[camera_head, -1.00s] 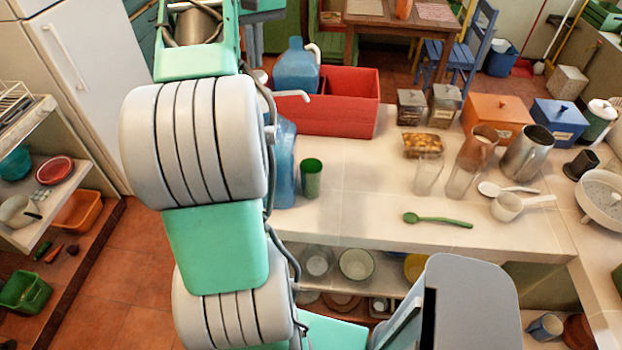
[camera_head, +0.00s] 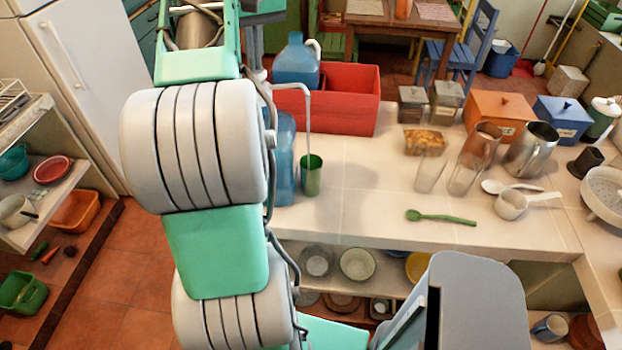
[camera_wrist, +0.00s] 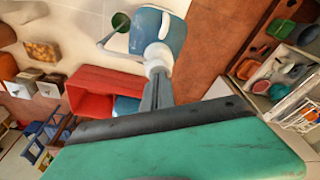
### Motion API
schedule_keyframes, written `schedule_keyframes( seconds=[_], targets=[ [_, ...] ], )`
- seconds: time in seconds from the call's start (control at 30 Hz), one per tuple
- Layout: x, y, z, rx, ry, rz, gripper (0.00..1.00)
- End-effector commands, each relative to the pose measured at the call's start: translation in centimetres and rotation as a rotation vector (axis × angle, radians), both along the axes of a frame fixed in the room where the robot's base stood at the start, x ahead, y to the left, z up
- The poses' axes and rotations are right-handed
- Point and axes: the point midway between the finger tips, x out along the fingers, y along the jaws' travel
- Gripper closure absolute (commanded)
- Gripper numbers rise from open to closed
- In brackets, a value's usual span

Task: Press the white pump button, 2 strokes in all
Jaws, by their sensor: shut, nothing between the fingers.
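The blue jug (camera_wrist: 152,22) with the white pump button (camera_wrist: 158,58) shows in the wrist view. In the head view my arm covers most of this jug (camera_head: 285,150). My gripper (camera_wrist: 158,78) is shut and empty, its fingertips at the top of the white button and seemingly touching it. The white spout (camera_head: 290,87) reaches out to the right of the jug. A thin pale stream (camera_head: 308,125) runs from its end down to the green cup (camera_head: 311,178) on the counter. The cup also shows in the wrist view (camera_wrist: 121,20).
A red box (camera_head: 345,105) stands behind, with another blue jug (camera_head: 295,62) at its left. Glasses, a metal pitcher (camera_head: 532,150), lidded boxes and a green spoon (camera_head: 440,218) are to the right. The counter (camera_head: 365,195) right of the cup is clear.

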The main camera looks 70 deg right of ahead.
Motion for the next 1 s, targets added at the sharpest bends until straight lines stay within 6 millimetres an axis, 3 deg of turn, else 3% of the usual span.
schedule_keyframes(
  seconds=[0.33,0.57,1.0],
  targets=[
    [0.0,0.0,-1.5,0.003,0.001,0.000,1.00],
    [0.0,0.0,-1.2,0.004,0.002,0.000,1.00],
    [0.0,0.0,1.8,0.002,0.000,0.000,1.00]
  ],
)
